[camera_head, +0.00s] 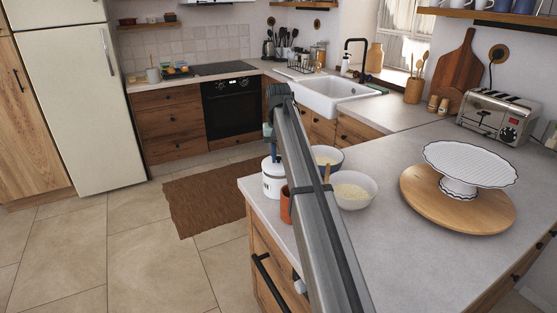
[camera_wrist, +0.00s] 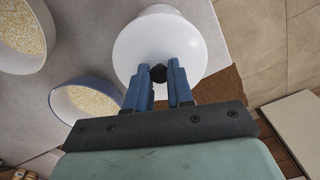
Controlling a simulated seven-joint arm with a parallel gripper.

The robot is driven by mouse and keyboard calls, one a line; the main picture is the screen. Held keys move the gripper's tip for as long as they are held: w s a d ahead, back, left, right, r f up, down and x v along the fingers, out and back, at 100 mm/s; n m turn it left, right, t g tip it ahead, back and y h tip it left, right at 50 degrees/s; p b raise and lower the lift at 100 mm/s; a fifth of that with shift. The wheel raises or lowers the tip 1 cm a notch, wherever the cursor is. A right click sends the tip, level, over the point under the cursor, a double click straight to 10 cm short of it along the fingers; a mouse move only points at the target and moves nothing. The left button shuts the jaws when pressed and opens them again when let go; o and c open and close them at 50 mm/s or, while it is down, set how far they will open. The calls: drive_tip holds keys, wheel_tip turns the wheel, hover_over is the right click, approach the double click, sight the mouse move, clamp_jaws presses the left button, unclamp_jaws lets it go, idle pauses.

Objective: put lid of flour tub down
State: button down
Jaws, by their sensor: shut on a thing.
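The flour tub (camera_head: 273,186) is a white canister with a dark mark on its side, near the left edge of the grey counter. Its lid (camera_wrist: 150,42) is a round white disc with a small black knob (camera_wrist: 158,72). My gripper (camera_wrist: 159,79) has its blue fingers shut on the knob, one on each side. The lid is directly over the tub; I cannot tell whether it rests on the rim or is slightly above. In the head view my arm hides most of the gripper.
Two bowls of pale grain, a white one (camera_head: 361,203) and a blue one (camera_head: 337,164), stand close right of the tub. A terracotta cup (camera_head: 285,205) is beside it. A cake stand (camera_head: 470,162) on a round board (camera_head: 420,205) is farther right. The counter's front is clear.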

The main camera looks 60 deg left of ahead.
wheel_tip(320, 180, up, 8)
drive_tip(key=shift+f, duration=0.1)
drive_tip(key=shift+w+r, duration=0.1)
drive_tip(key=shift+r, duration=0.2)
drive_tip(key=shift+w+d, duration=0.1)
drive_tip(key=shift+w, duration=0.2)
drive_tip(key=w+d+f+m, duration=0.2)
drive_tip(key=w+d+m, duration=0.1)
drive_tip(key=w+d, duration=1.45)
drive_tip(key=w+d+f, duration=0.1)
drive_tip(key=d+f, duration=0.2)
drive_tip(key=d, duration=0.6)
drive_tip(key=d+f, duration=0.3)
drive_tip(key=d, duration=0.6)
drive_tip(key=shift+w+d+f+n, duration=0.1)
drive_tip(key=shift+f+n, duration=0.65)
drive_tip(key=shift+f, duration=1.85)
drive_tip(key=shift+d+f+n, duration=0.1)
drive_tip(key=shift+f+n, duration=0.65)
drive_tip(key=shift+f, duration=1.8)
